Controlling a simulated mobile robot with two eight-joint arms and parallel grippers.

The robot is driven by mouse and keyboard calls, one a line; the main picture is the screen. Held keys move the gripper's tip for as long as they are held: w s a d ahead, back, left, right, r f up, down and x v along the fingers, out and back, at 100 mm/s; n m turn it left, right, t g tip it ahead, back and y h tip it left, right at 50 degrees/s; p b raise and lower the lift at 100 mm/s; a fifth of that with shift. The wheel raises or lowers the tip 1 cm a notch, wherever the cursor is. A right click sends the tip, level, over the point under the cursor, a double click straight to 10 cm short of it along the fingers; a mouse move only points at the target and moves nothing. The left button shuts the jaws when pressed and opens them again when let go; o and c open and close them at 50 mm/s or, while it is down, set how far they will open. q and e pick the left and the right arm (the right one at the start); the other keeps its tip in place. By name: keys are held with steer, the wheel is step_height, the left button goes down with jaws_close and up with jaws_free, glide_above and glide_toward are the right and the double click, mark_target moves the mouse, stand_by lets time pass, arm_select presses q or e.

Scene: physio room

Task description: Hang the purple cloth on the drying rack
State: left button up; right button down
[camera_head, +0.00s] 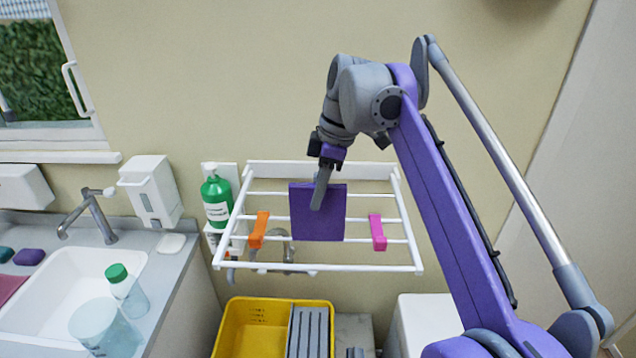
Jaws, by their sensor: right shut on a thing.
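The purple cloth (305,222) is a flat, upright square in front of the middle of the white drying rack (365,268). My right gripper (319,198) is shut on the cloth near its upper middle, with its fingers pointing down. The cloth covers parts of the rack's bars. I cannot tell whether it touches a bar or hangs just clear of them. The wall-mounted rack also carries an orange peg (259,230) on its left and a pink peg (377,232) on its right. My left gripper is not in view.
Below the rack are a yellow crate (230,328) and a white box (428,318). At left, a sink (45,300) has a tap, a bottle and a clear cup. Bare wall lies above the rack.

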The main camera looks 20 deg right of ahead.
mark_target(319, 238)
step_height(319, 238, down, 3)
steer(key=shift+f+b, duration=0.15)
steer(key=shift+b, duration=0.35)
steer(key=shift+s+f+b, duration=0.15)
steer(key=shift+f+b, duration=0.45)
steer(key=shift+f, duration=0.35)
step_height(319, 238, down, 2)
steer(key=shift+b, duration=0.55)
steer(key=shift+f+b, duration=0.65)
steer(key=shift+f, duration=0.25)
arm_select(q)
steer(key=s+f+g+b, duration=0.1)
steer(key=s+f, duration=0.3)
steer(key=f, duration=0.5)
arm_select(e)
steer(key=shift+f, duration=2.05)
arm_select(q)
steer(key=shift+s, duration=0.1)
arm_select(e)
steer(key=c, duration=0.7)
jaws_free()
